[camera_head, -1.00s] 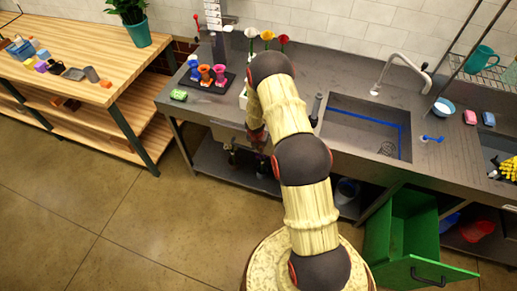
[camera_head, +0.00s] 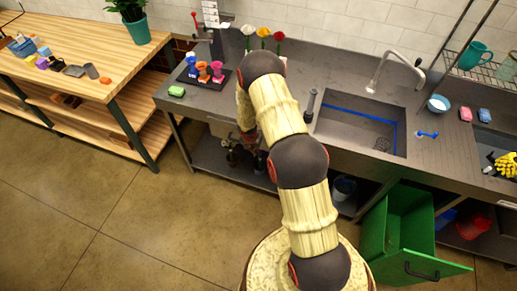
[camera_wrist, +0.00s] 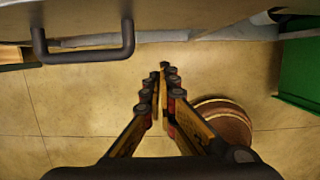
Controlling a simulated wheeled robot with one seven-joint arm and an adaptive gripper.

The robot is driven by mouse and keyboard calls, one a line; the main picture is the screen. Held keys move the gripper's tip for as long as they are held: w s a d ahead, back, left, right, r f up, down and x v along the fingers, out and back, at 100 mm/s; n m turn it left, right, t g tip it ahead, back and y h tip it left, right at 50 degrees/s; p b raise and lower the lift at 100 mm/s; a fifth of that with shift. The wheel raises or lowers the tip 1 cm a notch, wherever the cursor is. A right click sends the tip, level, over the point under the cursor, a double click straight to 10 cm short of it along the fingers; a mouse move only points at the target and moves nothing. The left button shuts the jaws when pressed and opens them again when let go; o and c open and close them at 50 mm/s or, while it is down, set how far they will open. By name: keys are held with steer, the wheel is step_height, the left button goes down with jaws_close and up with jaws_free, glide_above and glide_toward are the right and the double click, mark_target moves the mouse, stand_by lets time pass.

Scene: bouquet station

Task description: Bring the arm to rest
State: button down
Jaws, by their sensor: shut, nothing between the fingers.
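My arm rises from the bottom of the head view and bends over in front of the counter (camera_head: 317,152). Its far end points down by the counter's front edge, and my gripper is mostly hidden behind the arm there. In the wrist view, my gripper (camera_wrist: 160,78) is shut with its fingertips together and nothing between them. It hangs above the tan floor (camera_wrist: 70,105), apart from a grey front with a dark bar handle (camera_wrist: 84,55).
The sink (camera_head: 360,128) is right of my arm, and a green bin (camera_head: 400,228) stands out below it. Flowers (camera_head: 263,34) and a dark tray with colourful small holders (camera_head: 204,74) are on the counter. A wooden table (camera_head: 75,50) is at left. The floor at lower left is clear.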

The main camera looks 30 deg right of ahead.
steer(key=w+p+v, duration=0.1)
steer(key=v, duration=0.8)
steer(key=shift+d+p, duration=0.2)
steer(key=shift+p, duration=0.15)
steer(key=shift+s+r, duration=0.1)
steer(key=s+m+g, duration=0.2)
steer(key=s+m, duration=0.6)
steer(key=s+a+r+m+t+b, duration=0.2)
steer(key=s+a+r+m+b, duration=0.2)
steer(key=r, duration=0.7)
steer(key=s+a+r+m+t+y+b, duration=0.1)
steer(key=s+a+r+m+b, duration=0.4)
steer(key=s+r, duration=0.6)
steer(key=s+a+r+m+t+y+b, duration=0.1)
steer(key=s+a+r+m+t+b, duration=0.2)
steer(key=s+a+r+m, duration=0.4)
step_height(320, 180, up, 5)
steer(key=shift+s+a+f+m+b, duration=0.2)
steer(key=shift+a+m+b, duration=0.55)
steer(key=shift+a, duration=0.4)
